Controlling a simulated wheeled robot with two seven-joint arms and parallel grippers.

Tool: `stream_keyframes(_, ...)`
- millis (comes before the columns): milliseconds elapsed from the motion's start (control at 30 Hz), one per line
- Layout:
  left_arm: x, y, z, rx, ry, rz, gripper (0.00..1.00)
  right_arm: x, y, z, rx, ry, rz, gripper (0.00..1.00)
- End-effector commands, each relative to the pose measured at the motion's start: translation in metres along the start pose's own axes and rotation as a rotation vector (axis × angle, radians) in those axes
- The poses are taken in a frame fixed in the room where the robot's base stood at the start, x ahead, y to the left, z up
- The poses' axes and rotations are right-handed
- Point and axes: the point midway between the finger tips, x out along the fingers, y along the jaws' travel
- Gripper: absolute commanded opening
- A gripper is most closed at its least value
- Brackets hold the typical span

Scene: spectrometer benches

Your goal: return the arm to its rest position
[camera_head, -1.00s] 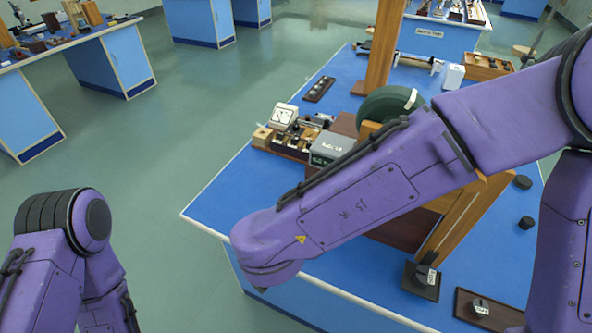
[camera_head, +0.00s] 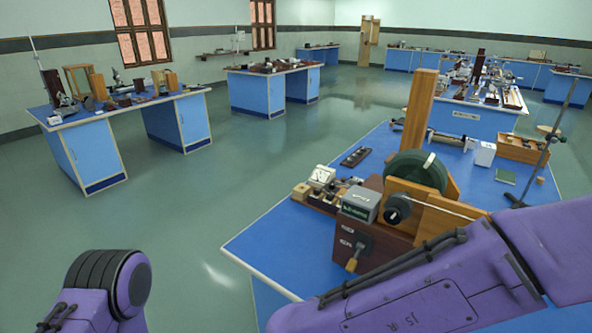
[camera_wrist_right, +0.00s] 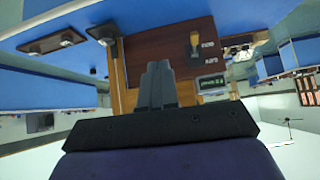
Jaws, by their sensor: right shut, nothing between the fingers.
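My right arm (camera_head: 420,300) is purple and crosses the lower right of the head view, in front of the near blue bench (camera_head: 265,245). Its gripper is outside the head view. In the right wrist view, which is upside down, my right gripper (camera_wrist_right: 158,84) is shut and empty, with its dark fingers together. Behind the fingers is the dark wooden instrument (camera_wrist_right: 150,50) with its lever and green display. My left arm (camera_head: 105,290) is bent at the lower left of the head view; its gripper is not visible.
The near bench carries the wooden instrument (camera_head: 375,250) with a green wheel (camera_head: 415,172), a tall wooden post (camera_head: 418,112) and a meter box (camera_head: 360,204). A thin metal stand (camera_head: 548,150) is at right. The floor (camera_head: 200,220) left of the bench is clear.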

Motion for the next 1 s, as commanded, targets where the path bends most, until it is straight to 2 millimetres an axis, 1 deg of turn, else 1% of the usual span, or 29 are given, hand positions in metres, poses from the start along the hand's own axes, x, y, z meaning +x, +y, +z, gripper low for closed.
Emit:
stream_keyframes(200, 0.000, 0.000, -0.001, 0.000, 0.001, 0.001, 0.82, 0.000, -0.018, -0.005, 0.125, 0.030, -0.098, 0.00)
stream_keyframes(267, 0.000, 0.000, -0.001, 0.000, 0.001, 0.001, 0.82, 0.004, -0.022, -0.009, 0.161, 0.047, -0.133, 0.00)
stream_keyframes(333, 0.000, 0.000, 0.000, 0.000, 0.001, 0.001, 0.82, 0.013, -0.026, -0.015, 0.205, 0.072, -0.174, 0.00)
stream_keyframes(367, 0.001, 0.000, 0.000, 0.000, 0.001, 0.001, 0.82, 0.019, -0.027, -0.017, 0.223, 0.081, -0.194, 0.00)
stream_keyframes(467, 0.006, 0.001, 0.002, 0.000, 0.001, 0.001, 0.82, 0.051, -0.024, -0.014, 0.269, 0.101, -0.243, 0.00)
stream_keyframes(500, 0.009, 0.001, 0.003, 0.000, 0.001, 0.000, 0.82, 0.067, -0.021, -0.009, 0.280, 0.101, -0.258, 0.00)
stream_keyframes(567, 0.013, 0.001, 0.005, 0.000, 0.001, 0.000, 0.82, 0.090, -0.013, 0.001, 0.290, 0.094, -0.273, 0.00)
stream_keyframes(600, 0.015, 0.002, 0.006, 0.000, 0.001, 0.000, 0.82, 0.106, -0.006, 0.009, 0.291, 0.085, -0.279, 0.00)
stream_keyframes(667, 0.020, 0.002, 0.008, 0.000, 0.001, 0.000, 0.82, 0.131, 0.007, 0.025, 0.285, 0.064, -0.282, 0.00)
stream_keyframes(700, 0.024, 0.002, 0.009, 0.000, 0.001, 0.000, 0.82, 0.149, 0.018, 0.038, 0.277, 0.046, -0.279, 0.00)
stream_keyframes(767, 0.030, 0.003, 0.012, 0.000, 0.001, 0.001, 0.82, 0.176, 0.039, 0.061, 0.257, 0.010, -0.270, 0.00)
stream_keyframes(800, 0.035, 0.003, 0.014, 0.000, 0.001, 0.001, 0.82, 0.195, 0.058, 0.082, 0.236, -0.024, -0.256, 0.00)
stream_keyframes(867, 0.043, 0.004, 0.018, 0.000, 0.001, 0.001, 0.82, 0.222, 0.091, 0.115, 0.194, -0.081, -0.226, 0.00)
stream_keyframes(900, 0.048, 0.005, 0.020, 0.000, 0.001, 0.001, 0.82, 0.237, 0.116, 0.138, 0.160, -0.122, -0.199, 0.00)
stream_keyframes(967, 0.056, 0.005, 0.023, 0.000, 0.001, 0.000, 0.82, 0.254, 0.155, 0.171, 0.102, -0.183, -0.154, 0.00)
stream_keyframes(1000, 0.060, 0.006, 0.025, 0.000, 0.001, 0.000, 0.82, 0.262, 0.182, 0.191, 0.059, -0.219, -0.120, 0.00)
